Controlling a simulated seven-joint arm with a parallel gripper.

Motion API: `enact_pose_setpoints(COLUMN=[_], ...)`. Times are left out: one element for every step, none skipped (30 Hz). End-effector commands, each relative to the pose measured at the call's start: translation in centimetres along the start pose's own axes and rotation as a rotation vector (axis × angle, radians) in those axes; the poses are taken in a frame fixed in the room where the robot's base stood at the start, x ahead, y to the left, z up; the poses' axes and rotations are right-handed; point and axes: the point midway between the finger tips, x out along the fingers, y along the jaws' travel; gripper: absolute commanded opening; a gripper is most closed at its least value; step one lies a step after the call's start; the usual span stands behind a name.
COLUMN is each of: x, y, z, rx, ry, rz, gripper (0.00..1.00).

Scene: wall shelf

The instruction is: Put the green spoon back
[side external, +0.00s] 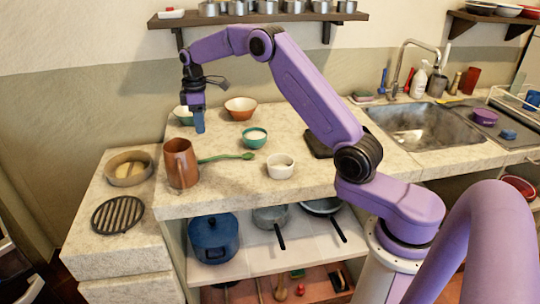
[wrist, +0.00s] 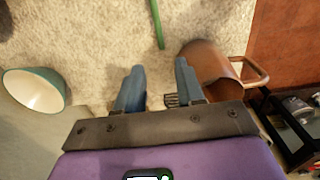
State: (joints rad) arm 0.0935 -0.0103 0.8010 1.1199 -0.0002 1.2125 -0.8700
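The green spoon (side external: 228,157) lies on the stone countertop, between the copper mug (side external: 181,163) and the teal bowl (side external: 254,138). Its handle end points toward the mug. In the wrist view only part of its thin green handle (wrist: 157,22) shows at the top edge; the rest is out of frame. The mug also shows in the wrist view (wrist: 207,62), tilted by perspective, just beyond and right of my fingers. My gripper (side external: 199,128) hangs above the counter behind the mug, apart from the spoon. In the wrist view its blue fingers (wrist: 160,67) are apart with nothing between them.
A white cup (side external: 281,166) stands right of the spoon. An orange bowl (side external: 241,108) and a green-rimmed bowl (wrist: 35,90) are at the back. A pan (side external: 129,168) and a black grate (side external: 118,214) sit on the lower left ledge. A wall shelf (side external: 258,18) hangs above.

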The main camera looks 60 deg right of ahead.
Motion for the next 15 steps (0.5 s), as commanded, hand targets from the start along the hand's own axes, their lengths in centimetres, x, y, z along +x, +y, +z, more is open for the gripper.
enact_pose_setpoints(x=[-0.1,-0.2,-0.4,-0.6,-0.8,-1.2,-1.5,-1.8,-2.3,-2.6,-2.9,-3.3,-3.6,-3.9,-4.2], y=[-0.2,-0.4,-0.9,-1.5,-2.1,-3.1,-4.0,-4.9,-6.4,-7.5,-8.7,-10.2,-11.3,-12.5,-14.1], z=[-0.1,-0.2,-0.4,-0.7,-0.9,-1.2,-1.5,-1.7,-1.9,-2.1,-2.1,-2.2,-2.1,-2.0,-1.8], rx=[-0.002,-0.005,-0.009,-0.013,-0.017,-0.025,-0.031,-0.037,-0.046,-0.053,-0.060,-0.068,-0.074,-0.081,-0.090], ry=[0.000,0.001,0.001,0.001,0.002,0.002,0.004,0.004,0.004,0.005,0.006,0.007,0.007,0.007,0.009], rz=[0.000,0.000,0.001,0.000,0.001,0.001,0.002,0.002,0.002,0.002,0.002,0.002,0.002,0.002,0.002], gripper=[0.38,0.38,0.38,0.38,0.38,0.38,0.38,0.38,0.38,0.38,0.38,0.38,0.38,0.38,0.38])
